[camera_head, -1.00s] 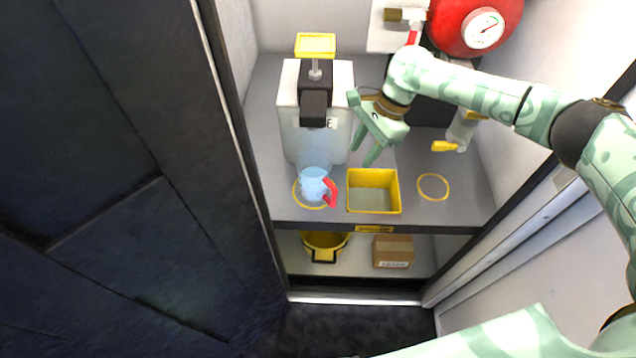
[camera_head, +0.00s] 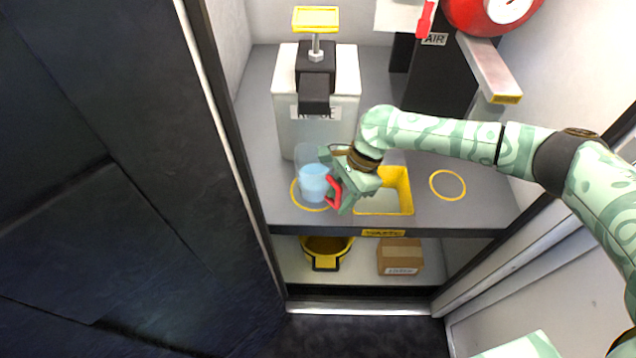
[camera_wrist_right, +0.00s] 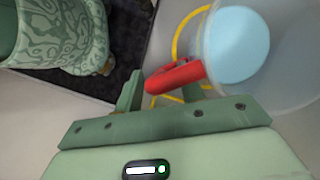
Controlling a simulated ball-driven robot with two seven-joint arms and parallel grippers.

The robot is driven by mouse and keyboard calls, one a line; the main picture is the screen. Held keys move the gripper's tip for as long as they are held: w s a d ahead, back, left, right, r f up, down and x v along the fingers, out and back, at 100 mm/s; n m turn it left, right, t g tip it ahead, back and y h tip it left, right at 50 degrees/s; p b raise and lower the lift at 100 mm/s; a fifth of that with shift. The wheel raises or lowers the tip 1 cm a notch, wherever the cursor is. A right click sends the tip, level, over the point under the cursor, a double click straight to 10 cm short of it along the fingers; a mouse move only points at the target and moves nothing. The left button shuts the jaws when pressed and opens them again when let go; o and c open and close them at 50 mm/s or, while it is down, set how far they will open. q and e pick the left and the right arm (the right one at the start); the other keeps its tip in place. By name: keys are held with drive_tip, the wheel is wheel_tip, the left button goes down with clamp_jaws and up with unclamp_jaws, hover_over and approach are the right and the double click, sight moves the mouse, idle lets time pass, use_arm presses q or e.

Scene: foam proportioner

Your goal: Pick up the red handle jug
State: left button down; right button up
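The clear jug (camera_head: 313,178) holds pale blue liquid and stands on the counter at the left yellow ring. Its red handle (camera_head: 333,193) points right, toward my right gripper (camera_head: 336,182). The right gripper is open, with its two fingers spread on either side of the handle. In the right wrist view the red handle (camera_wrist_right: 178,75) lies at the gap between the fingertips (camera_wrist_right: 161,90) and overlaps the right-hand finger. I cannot tell whether it touches. The jug (camera_wrist_right: 240,50) is at the upper right there. My left gripper is not in view.
A white tank (camera_head: 345,85) with a black pump (camera_head: 315,75) stands behind. An empty yellow ring (camera_head: 447,185) marks the right counter. The dark door (camera_head: 110,180) closes off the left.

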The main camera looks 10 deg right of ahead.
drive_tip(key=shift+r, duration=0.2)
clamp_jaws()
